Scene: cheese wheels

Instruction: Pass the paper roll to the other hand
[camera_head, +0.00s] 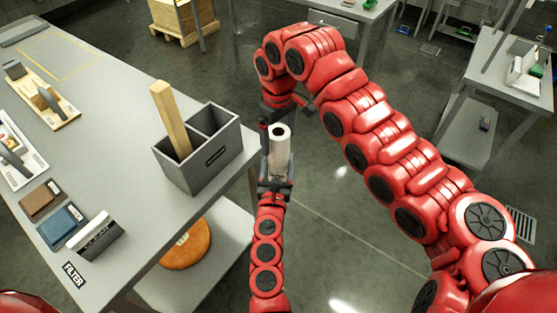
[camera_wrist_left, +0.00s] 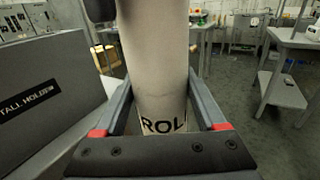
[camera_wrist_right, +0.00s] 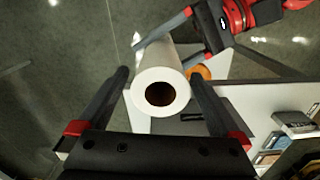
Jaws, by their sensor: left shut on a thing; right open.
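The white paper roll (camera_head: 279,152) is upright beside the grey table, held in the air by my left gripper (camera_head: 275,182), which is shut on its lower part. In the left wrist view the roll (camera_wrist_left: 155,60) stands between the fingers, with a label reading "ROL" near its bottom. My right gripper (camera_head: 281,112) is open close to the roll's upper end. In the right wrist view the roll's hollow end (camera_wrist_right: 160,92) lies between the two spread fingers, with a gap on each side. My left gripper also shows there behind the roll.
A grey divided holder (camera_head: 203,160) with a wooden block (camera_head: 170,120) stands at the table's right edge, close to the roll. An orange cheese wheel (camera_head: 187,245) sits on the lower shelf. Boards and coloured pads lie on the table's left. Open floor lies right of the roll.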

